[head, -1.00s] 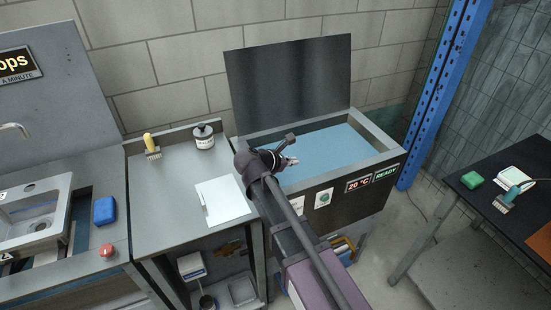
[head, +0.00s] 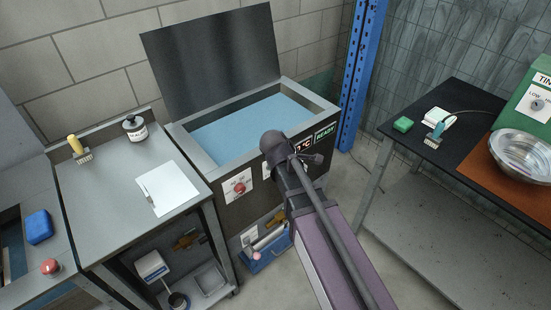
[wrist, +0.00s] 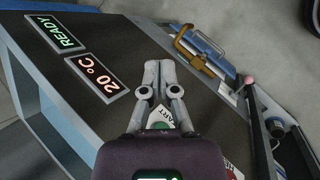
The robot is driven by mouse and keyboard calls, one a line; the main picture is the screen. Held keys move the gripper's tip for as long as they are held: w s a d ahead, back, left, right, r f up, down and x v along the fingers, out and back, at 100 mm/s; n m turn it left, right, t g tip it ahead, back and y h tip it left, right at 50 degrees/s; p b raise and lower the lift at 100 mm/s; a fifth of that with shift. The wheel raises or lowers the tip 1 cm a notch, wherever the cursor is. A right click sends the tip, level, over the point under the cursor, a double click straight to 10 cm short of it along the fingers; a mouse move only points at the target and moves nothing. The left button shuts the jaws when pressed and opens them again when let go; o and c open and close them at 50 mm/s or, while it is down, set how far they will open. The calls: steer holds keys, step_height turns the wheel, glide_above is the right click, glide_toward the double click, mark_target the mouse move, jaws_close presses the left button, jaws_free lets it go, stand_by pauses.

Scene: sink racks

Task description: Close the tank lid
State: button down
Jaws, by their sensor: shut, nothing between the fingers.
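The tank (head: 205,150) has a grey rim and blue liquid inside. Its dark flat lid (head: 215,62) stands open, tilted up at the back against the wall side. The front panel shows a lit READY display (head: 325,132), also in the wrist view (wrist: 55,33), and a 20 °C display (wrist: 96,77). My gripper (wrist: 158,68) is shut and empty, in front of the tank's front panel in the wrist view. It partly covers a white label there. In the head view my arm hides most of the gripper, below and in front of the lid.
A side table (head: 100,200) with paper, a jar and a yellow-handled brush is left of the tank. A blue post (head: 362,75) stands to its right. A dark table (head: 445,130) with a metal bowl is further right. Open floor lies between.

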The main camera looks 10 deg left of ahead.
steer(key=s+d+f+m+g+y+b, duration=0.1)
steer(key=s+d+f+m, duration=0.1)
steer(key=d+m, duration=0.3)
steer(key=s+d+f+m+g+y+b, duration=0.2)
steer(key=s+d+f+m, duration=0.1)
steer(key=d, duration=0.5)
steer(key=s+d+f+m+g+y+b, duration=0.1)
steer(key=s+d+f+m+y, duration=0.1)
steer(key=d+m, duration=0.5)
steer(key=shift+s+f+m+g+b, duration=0.35)
steer(key=shift+s+f+m, duration=0.35)
steer(key=shift+s, duration=0.3)
steer(key=shift+s, duration=0.1)
